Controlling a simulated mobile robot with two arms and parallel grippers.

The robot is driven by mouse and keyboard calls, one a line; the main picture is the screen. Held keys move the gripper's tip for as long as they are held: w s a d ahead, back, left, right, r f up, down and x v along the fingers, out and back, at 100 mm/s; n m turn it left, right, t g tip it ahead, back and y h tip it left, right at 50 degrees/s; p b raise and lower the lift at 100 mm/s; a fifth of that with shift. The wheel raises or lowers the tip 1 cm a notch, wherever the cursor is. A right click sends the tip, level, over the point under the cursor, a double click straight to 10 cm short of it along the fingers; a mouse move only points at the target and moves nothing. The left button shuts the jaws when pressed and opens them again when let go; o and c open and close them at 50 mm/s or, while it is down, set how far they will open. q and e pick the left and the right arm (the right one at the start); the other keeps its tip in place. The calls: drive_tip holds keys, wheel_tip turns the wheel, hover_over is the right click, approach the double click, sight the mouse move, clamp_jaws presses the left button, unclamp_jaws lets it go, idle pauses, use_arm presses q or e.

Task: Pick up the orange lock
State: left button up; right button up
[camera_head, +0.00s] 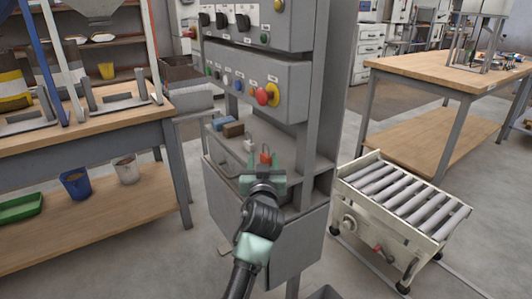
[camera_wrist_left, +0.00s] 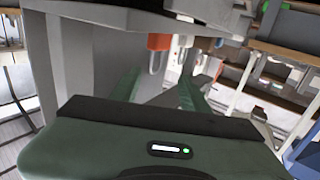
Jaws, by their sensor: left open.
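The orange lock (camera_head: 265,157) is on the shelf of the grey control cabinet, just beyond my left gripper (camera_head: 263,170) in the head view. In the left wrist view the orange lock (camera_wrist_left: 158,42) and its metal shackle show ahead, between the lines of the two green fingers. My left gripper (camera_wrist_left: 157,82) is open, with nothing visible between its fingers. The gripper partly covers the lower part of the lock in the head view. My right gripper is not in view.
A pale lock (camera_head: 249,145) stands close left of the orange one; blue (camera_head: 222,124) and brown (camera_head: 233,129) blocks lie farther back. The button panel (camera_head: 255,88) overhangs the shelf. A roller conveyor (camera_head: 400,205) stands right, a wooden workbench (camera_head: 90,125) left.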

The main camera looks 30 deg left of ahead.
sight(266, 157)
use_arm(q)
drive_tip(key=shift+x, duration=0.85)
drive_tip(key=x, duration=0.3)
drive_tip(key=shift+w+d+b, duration=0.15)
drive_tip(key=shift+w+b, duration=0.25)
drive_tip(key=shift+w, duration=0.1)
drive_tip(key=shift+w+a, duration=0.3)
drive_tip(key=shift+w, duration=0.1)
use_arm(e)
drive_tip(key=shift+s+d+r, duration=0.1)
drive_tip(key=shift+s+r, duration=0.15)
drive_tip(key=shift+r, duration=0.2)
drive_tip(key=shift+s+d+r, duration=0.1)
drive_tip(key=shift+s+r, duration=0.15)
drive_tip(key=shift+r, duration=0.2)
use_arm(q)
clamp_jaws()
